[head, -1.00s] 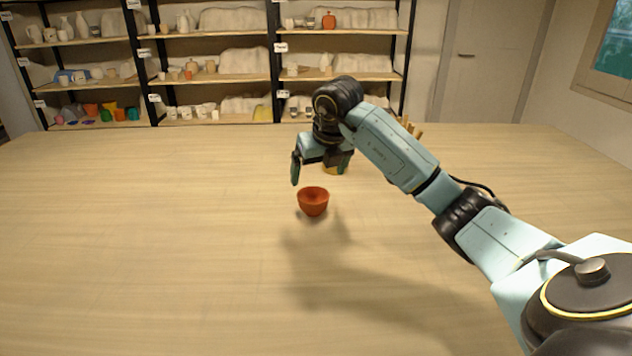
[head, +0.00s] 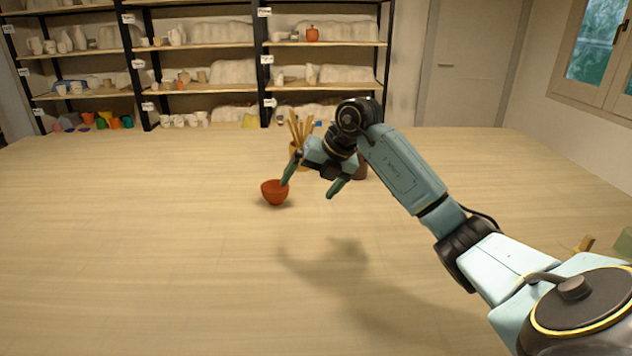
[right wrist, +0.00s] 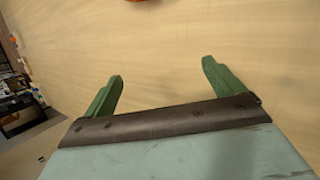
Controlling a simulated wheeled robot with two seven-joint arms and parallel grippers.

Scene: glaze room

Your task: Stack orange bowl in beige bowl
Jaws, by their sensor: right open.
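The orange bowl (head: 275,193) stands upright on the wooden table, and its edge shows at the top of the right wrist view (right wrist: 137,1). My right gripper (head: 312,180) is open and empty, to the right of the bowl. Its left finger overlaps the bowl's right rim in the head view; I cannot tell whether they touch. Its two green fingers stand wide apart over bare table in the right wrist view (right wrist: 163,86). I cannot make out a beige bowl on the table. My left gripper is not in view.
A holder of wooden sticks (head: 300,140) stands behind my right gripper. A brown object (head: 361,167) is partly hidden behind my arm. A wooden piece (head: 585,243) lies at the right. Shelves of pottery (head: 195,88) line the back wall. The table's left and front are clear.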

